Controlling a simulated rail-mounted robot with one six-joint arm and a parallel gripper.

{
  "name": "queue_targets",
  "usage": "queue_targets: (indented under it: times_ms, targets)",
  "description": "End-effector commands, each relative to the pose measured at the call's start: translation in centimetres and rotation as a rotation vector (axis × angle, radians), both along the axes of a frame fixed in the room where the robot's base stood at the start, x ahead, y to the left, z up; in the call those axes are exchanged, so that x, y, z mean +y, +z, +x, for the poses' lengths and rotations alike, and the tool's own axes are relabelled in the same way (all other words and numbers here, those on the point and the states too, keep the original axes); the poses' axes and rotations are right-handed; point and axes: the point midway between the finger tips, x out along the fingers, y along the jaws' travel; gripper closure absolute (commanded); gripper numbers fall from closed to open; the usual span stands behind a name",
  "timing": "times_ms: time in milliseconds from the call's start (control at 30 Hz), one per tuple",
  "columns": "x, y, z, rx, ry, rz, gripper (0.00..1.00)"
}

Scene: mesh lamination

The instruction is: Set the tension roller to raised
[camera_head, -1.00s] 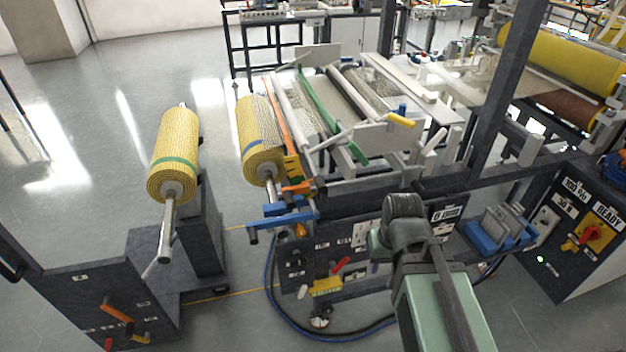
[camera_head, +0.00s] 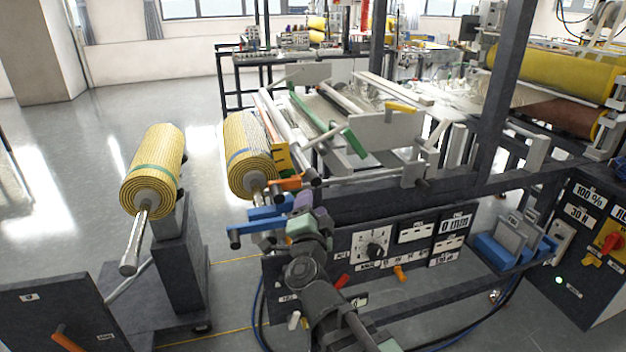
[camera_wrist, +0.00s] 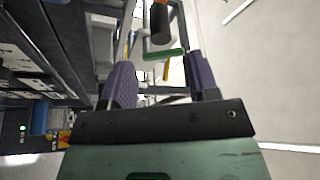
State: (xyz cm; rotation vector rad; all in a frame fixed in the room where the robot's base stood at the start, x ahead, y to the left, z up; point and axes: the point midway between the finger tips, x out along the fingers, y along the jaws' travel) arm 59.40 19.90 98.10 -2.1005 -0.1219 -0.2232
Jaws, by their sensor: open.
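No readable label marks the tension roller, so I cannot tell which of the rollers and bars on the machine it is. A long green bar (camera_head: 316,115) slants across the web frame and ends in a thick green grip (camera_head: 355,143). A yellow grip (camera_head: 400,107) sits behind it, and an orange lever (camera_head: 287,183) is beside the front roll. My gripper (camera_head: 312,208) is open and empty, its purple fingers pointing up, close to the blue handles (camera_head: 265,215) in the head view. In the wrist view my gripper (camera_wrist: 160,66) has a green piece (camera_wrist: 165,54) showing beyond its fingers.
A yellow mesh roll (camera_head: 250,150) is mounted on the machine; another roll (camera_head: 152,170) stands on a stand at left. A dark control panel (camera_head: 345,245) with a knob lies right of my arm. A dark upright post (camera_head: 500,90) stands at right. Floor at far left is clear.

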Motion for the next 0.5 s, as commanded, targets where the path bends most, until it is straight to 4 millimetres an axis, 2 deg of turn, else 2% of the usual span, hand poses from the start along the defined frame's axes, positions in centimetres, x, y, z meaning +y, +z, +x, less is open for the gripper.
queue_targets:
  times_ms: [100,300,500]
  targets:
    - [0.1,0.8,2.9,0.000,-0.002,-0.001,0.45]
    - [0.1,1.8,7.4,0.000,0.000,-0.002,0.45]
    - [0.0,2.1,9.4,-0.001,0.000,-0.001,0.45]
